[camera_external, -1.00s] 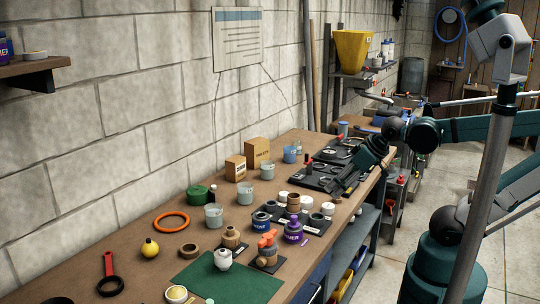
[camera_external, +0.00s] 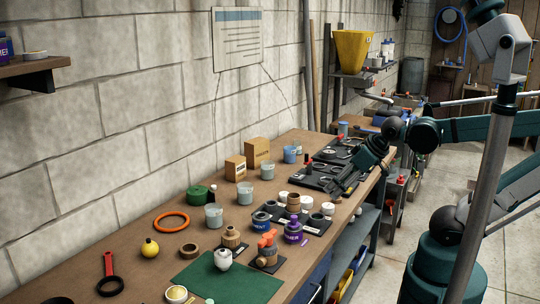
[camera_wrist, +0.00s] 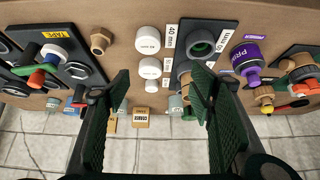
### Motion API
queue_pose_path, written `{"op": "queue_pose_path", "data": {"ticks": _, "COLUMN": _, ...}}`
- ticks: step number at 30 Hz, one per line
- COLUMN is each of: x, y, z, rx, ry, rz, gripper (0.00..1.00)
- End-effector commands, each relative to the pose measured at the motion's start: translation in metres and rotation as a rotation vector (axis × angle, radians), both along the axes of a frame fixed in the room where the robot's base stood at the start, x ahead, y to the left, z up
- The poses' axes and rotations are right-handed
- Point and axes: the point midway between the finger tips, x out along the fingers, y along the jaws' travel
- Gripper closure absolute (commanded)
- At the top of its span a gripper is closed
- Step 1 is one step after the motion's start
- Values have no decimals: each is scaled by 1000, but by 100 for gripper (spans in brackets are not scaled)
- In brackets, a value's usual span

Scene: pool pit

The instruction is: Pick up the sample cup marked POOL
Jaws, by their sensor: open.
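Several clear grey sample cups stand along the bench: a near one (camera_external: 214,217), a middle one (camera_external: 245,194) and a far one (camera_external: 267,170). A blue cup (camera_external: 290,155) stands beyond them. No POOL mark can be read on any cup, so I cannot tell which one is marked. My gripper (camera_external: 338,190) is open and empty over the right side of the bench, to the right of the cups. In the wrist view its two green-padded fingers (camera_wrist: 160,82) are wide apart, and a small cup (camera_wrist: 176,104) shows beyond them, partly hidden by the right finger.
A black tray of pipe fittings (camera_external: 316,222), a purple primer can (camera_external: 293,232) and white fittings (camera_wrist: 149,40) lie near my gripper. Black tool trays (camera_external: 340,152) lie behind it. Cardboard boxes (camera_external: 257,152) stand near the wall. An orange ring (camera_external: 171,223) lies at left.

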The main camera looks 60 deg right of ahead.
Motion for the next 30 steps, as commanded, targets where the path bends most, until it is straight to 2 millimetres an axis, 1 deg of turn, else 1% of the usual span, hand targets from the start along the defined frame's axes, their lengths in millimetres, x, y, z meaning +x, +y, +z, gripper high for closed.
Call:
{"op": "queue_pose_path", "data": {"ticks": 5, "x": 4, "y": -1, "z": 4, "rx": 3, "ry": 5, "rz": -10, "gripper": 46}}
{"op": "queue_pose_path", "data": {"ticks": 11, "x": 18, "y": -5, "z": 16, "rx": 16, "ry": 21, "rz": -48, "gripper": 46}}
{"op": "queue_pose_path", "data": {"ticks": 21, "x": 59, "y": -17, "z": 43, "rx": 47, "ry": 68, "rz": -162, "gripper": 46}}
{"op": "queue_pose_path", "data": {"ticks": 30, "x": 99, "y": -29, "z": 61, "rx": 71, "ry": 106, "rz": -273, "gripper": 46}}
